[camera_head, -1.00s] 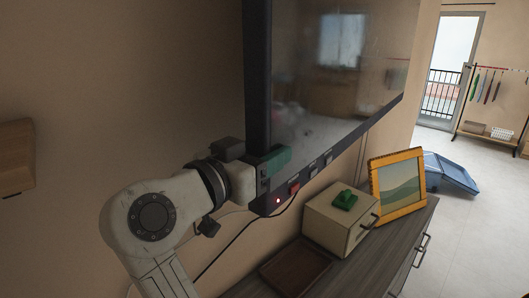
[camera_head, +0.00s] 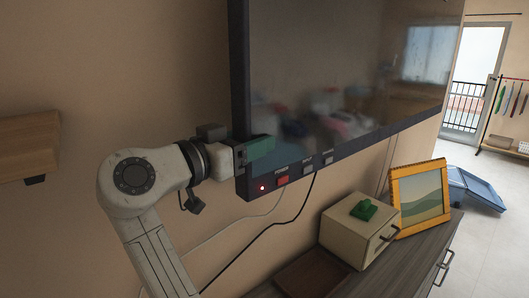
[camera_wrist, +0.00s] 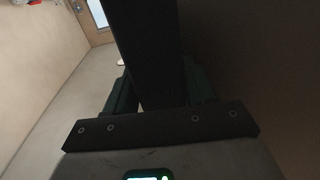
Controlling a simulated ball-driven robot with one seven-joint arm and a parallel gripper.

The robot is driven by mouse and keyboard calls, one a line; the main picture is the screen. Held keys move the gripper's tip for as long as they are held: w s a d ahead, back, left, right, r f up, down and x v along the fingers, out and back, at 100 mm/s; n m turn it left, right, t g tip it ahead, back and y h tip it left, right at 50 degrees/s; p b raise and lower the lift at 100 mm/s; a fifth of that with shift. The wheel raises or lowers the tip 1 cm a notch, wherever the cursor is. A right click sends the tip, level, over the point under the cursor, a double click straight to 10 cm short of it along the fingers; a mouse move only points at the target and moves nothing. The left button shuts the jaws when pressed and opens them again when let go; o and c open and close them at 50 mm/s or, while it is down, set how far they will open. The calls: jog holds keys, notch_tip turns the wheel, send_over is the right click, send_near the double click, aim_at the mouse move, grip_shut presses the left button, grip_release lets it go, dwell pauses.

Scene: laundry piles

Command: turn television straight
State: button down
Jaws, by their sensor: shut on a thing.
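The television (camera_head: 330,85) is a large dark screen with a black frame, high in the head view. Its lower bezel carries a lit red light, a red button and several grey buttons. It slants in the view, with its right side farther off. My gripper (camera_head: 258,148), with green fingers, is shut on the lower left edge of the television frame. In the wrist view the dark frame edge (camera_wrist: 147,50) stands between the two green fingers (camera_wrist: 160,95). The television's back and mount are hidden.
Below the television, a dresser (camera_head: 425,262) bears a cream box (camera_head: 350,238) with a green thing on its lid, a yellow picture frame (camera_head: 420,198) and a brown tray (camera_head: 312,275). Cables hang along the wall. A wooden shelf (camera_head: 28,145) is at left. A blue bin (camera_head: 475,188) lies on the floor.

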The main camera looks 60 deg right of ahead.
jog(key=shift+w, duration=0.15)
jog(key=c, duration=0.6)
grip_release()
jog(key=shift+d, duration=0.1)
jog(key=shift+o, duration=0.2)
jog(key=w+a+b, duration=0.1)
jog(key=a+b, duration=0.2)
jog(key=a, duration=0.7)
jog(key=shift+w+a, duration=0.2)
jog(key=shift+a, duration=0.2)
